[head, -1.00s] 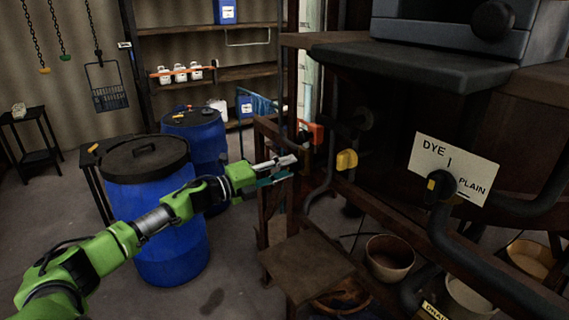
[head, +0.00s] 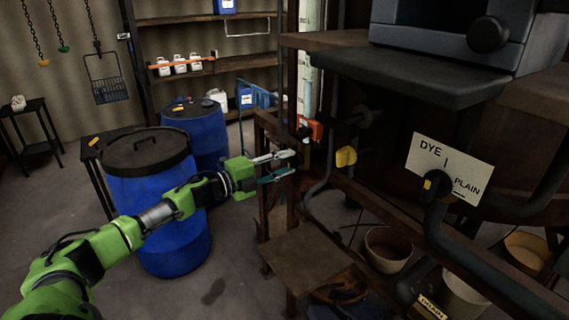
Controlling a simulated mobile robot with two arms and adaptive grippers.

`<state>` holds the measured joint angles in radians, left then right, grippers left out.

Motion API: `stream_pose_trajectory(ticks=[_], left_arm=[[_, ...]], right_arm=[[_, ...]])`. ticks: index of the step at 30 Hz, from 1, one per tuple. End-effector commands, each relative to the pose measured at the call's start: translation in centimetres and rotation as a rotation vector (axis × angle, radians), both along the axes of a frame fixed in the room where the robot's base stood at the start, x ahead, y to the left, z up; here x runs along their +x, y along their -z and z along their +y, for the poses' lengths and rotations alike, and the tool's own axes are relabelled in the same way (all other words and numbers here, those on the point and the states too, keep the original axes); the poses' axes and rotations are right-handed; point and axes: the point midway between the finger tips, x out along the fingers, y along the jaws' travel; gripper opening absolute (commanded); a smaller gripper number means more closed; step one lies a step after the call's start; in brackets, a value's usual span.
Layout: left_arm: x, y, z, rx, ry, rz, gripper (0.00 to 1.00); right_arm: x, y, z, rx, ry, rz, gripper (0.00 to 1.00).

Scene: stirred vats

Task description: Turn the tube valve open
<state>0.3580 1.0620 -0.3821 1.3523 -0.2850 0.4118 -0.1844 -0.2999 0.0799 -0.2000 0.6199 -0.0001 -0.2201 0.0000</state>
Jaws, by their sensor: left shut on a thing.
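My left gripper (head: 291,162) reaches in from the left, in front of a dark wooden frame. Its pale upper finger and teal lower finger show a gap between them. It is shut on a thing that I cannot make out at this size. A yellow valve handle (head: 346,156) sits on dark pipework just right of the fingertips, apart from them in the picture. Another valve with a small yellow mark (head: 430,184) is farther right, in front of a sign (head: 450,168) reading DYE and PLAIN. My right gripper is not in view.
Blue drums (head: 158,225) stand left of the frame, close to my arm. A low wooden stool or step (head: 300,258) is below the gripper. Bowls (head: 388,250) sit under the pipes at right. Shelves (head: 240,72) line the back wall. Open floor lies at the lower left.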

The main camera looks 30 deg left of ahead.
Motion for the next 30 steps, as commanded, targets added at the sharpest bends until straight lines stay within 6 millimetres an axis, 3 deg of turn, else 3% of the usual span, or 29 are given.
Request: stream_pose_trajectory(ticks=[3,4,5,6,19,30], left_arm=[[0.0,0.0,0.1,-0.004,-0.003,0.001,0.09],[0.0,0.0,0.1,-0.004,-0.003,0.001,0.38],[0.0,0.0,0.1,-0.003,-0.003,0.000,0.46],[0.0,0.0,0.1,-0.003,-0.002,0.000,0.47],[-0.4,0.1,0.2,0.000,-0.001,0.002,0.47],[-4.1,0.3,1.7,0.000,0.000,0.004,0.47]], right_arm=[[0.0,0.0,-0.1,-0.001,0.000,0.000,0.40],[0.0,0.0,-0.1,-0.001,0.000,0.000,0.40],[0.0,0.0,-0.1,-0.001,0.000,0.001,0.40],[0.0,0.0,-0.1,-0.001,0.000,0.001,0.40],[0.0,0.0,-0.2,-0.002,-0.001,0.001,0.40],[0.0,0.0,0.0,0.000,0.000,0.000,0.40]])
